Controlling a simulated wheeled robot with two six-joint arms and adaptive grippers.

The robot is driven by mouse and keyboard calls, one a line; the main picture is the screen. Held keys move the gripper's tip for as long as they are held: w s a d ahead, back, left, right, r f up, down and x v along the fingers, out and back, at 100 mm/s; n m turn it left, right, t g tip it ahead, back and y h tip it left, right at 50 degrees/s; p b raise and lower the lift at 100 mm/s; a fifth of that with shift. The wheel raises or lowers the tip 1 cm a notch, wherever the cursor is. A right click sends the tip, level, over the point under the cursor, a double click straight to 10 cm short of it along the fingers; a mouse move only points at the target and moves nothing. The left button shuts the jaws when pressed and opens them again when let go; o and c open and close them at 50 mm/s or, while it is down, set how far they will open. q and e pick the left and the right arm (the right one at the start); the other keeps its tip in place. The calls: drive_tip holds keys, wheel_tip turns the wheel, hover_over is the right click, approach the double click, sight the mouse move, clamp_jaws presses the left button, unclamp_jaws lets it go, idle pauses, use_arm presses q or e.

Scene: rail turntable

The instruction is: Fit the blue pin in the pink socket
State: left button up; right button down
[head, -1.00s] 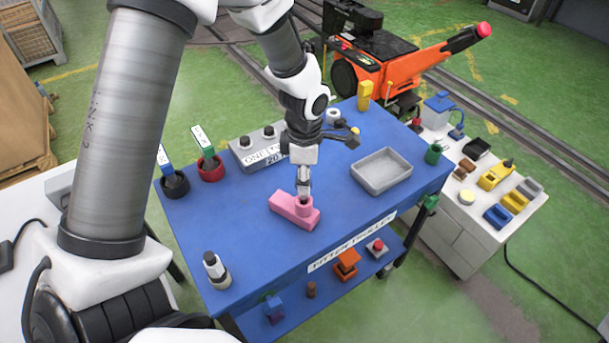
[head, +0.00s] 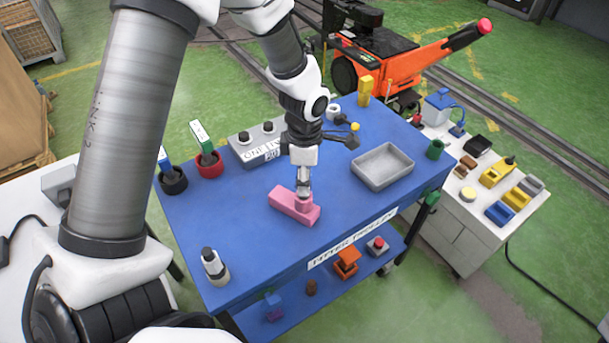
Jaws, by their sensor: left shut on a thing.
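I cannot tell how deep the pin sits. My right gripper is not in view.
On the blue table (head: 250,230), a grey tray (head: 383,167) stands to the right of the socket. A grey button box (head: 256,147) and two ring stands are behind left. A grey-and-black bottle-like item (head: 214,266) stands front left. Table around the socket is clear.

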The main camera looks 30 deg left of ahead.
use_arm(q)
drive_tip(key=shift+f+b, duration=1.35)
drive_tip(key=shift+f, duration=0.4)
drive_tip(key=o, duration=1.4)
drive_tip(key=shift+c, duration=0.2)
wheel_tip(320, 180, up, 12)
